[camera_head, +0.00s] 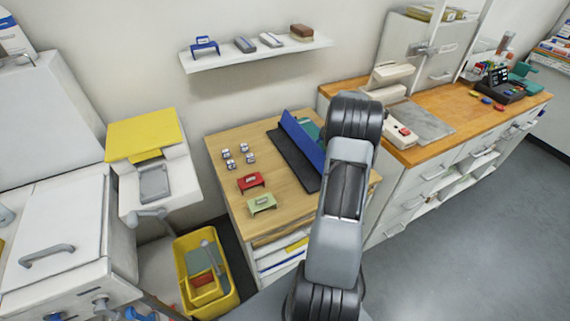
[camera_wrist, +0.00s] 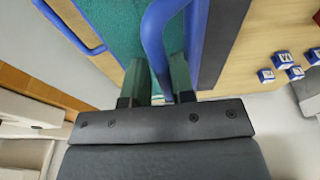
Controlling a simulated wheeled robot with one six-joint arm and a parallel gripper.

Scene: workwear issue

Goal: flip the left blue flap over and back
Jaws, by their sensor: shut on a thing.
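The left blue flap (camera_head: 301,141) stands tilted up along the dark board (camera_head: 286,150) on the wooden table, with teal surface (camera_head: 311,129) showing behind it. In the wrist view the flap shows as a narrow blue panel (camera_wrist: 197,45). A curved blue handle (camera_wrist: 154,40) runs down between the two green-grey fingers of my gripper (camera_wrist: 158,82), which is shut on it. A teal surface (camera_wrist: 112,22) lies beyond. In the head view my arm hides the gripper and the flap's right side.
A red holder (camera_head: 251,182), a green holder (camera_head: 262,204) and several small blue-and-white pieces (camera_head: 238,157) lie left of the board. Another blue bar (camera_wrist: 68,25) shows at upper left in the wrist view. A wall shelf (camera_head: 260,52) hangs behind.

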